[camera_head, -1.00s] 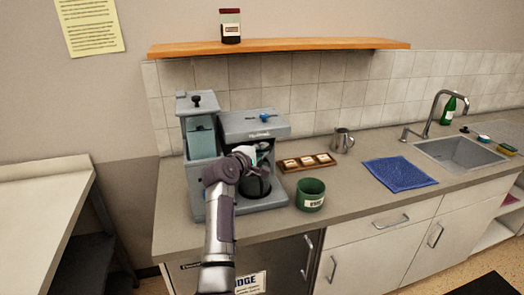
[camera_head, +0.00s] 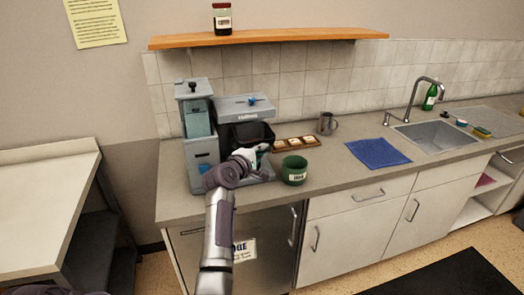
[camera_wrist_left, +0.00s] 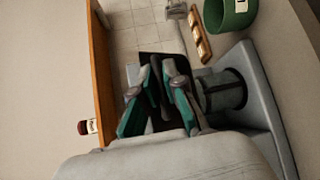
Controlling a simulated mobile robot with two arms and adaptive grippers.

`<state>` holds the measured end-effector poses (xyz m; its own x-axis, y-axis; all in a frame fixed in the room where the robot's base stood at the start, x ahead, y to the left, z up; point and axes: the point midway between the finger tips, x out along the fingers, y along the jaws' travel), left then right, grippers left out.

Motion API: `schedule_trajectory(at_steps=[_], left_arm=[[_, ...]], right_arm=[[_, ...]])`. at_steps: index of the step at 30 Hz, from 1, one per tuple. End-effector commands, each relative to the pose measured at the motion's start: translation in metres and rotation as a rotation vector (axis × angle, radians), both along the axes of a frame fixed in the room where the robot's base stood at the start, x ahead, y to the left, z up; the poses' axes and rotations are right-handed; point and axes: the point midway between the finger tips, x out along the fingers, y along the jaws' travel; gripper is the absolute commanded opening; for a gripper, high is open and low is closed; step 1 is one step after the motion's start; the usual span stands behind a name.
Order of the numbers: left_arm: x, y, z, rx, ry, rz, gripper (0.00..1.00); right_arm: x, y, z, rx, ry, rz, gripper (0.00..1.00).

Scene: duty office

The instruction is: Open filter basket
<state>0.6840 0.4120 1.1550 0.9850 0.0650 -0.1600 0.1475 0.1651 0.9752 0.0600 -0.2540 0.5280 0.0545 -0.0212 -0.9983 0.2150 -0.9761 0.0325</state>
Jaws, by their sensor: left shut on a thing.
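The grey coffee machine (camera_head: 242,109) stands on the counter, with blue on its top. Its black filter basket (camera_head: 247,133) shows below the machine's head and sticks out of the front. My left gripper (camera_head: 262,154) is in front of the machine, just below and right of the basket's middle. In the left wrist view, my left gripper (camera_wrist_left: 161,72) is shut on a dark part of the filter basket, mostly hidden by the fingers. The glass carafe (camera_wrist_left: 222,92) stands on the machine's base beside the fingers. My right gripper is not in view.
A grey grinder (camera_head: 197,122) stands left of the machine. A green mug (camera_head: 294,170) is close on the right, with a wooden tray (camera_head: 297,143) behind it. A metal cup (camera_head: 327,123), blue cloth (camera_head: 378,152) and sink (camera_head: 432,136) are farther right.

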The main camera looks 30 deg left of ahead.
Motion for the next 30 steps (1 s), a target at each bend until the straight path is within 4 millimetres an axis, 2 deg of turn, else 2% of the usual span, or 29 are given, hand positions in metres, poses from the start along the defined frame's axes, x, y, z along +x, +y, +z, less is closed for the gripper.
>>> schedule_trajectory(at_steps=[1,5,6,7,8,13,16,19,23,30], left_arm=[[0.000,-0.001,-0.003,-0.001,0.006,-0.003,0.00],[0.000,-0.001,-0.003,-0.001,0.007,-0.003,0.00],[0.000,-0.001,-0.003,-0.001,0.008,-0.003,0.15],[0.000,-0.001,-0.003,-0.001,0.008,-0.003,0.20],[0.000,-0.001,-0.003,-0.001,0.007,-0.003,0.21],[0.000,-0.001,-0.002,-0.001,0.005,-0.002,0.21],[-0.001,-0.001,-0.001,-0.001,0.004,-0.002,0.21],[-0.007,-0.001,-0.001,0.000,0.003,-0.001,0.21],[-0.027,-0.002,0.002,0.001,0.003,-0.001,0.21],[-0.078,-0.005,0.010,0.001,0.005,0.000,0.21]], right_arm=[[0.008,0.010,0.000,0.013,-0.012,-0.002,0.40],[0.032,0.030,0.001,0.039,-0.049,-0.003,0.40],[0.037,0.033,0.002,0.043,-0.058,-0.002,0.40],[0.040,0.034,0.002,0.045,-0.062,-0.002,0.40],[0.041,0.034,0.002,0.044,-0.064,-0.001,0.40],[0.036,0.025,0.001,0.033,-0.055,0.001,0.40],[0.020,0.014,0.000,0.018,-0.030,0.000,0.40],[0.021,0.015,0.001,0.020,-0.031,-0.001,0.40],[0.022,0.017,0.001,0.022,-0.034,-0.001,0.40],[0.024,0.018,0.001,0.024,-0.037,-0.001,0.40]])
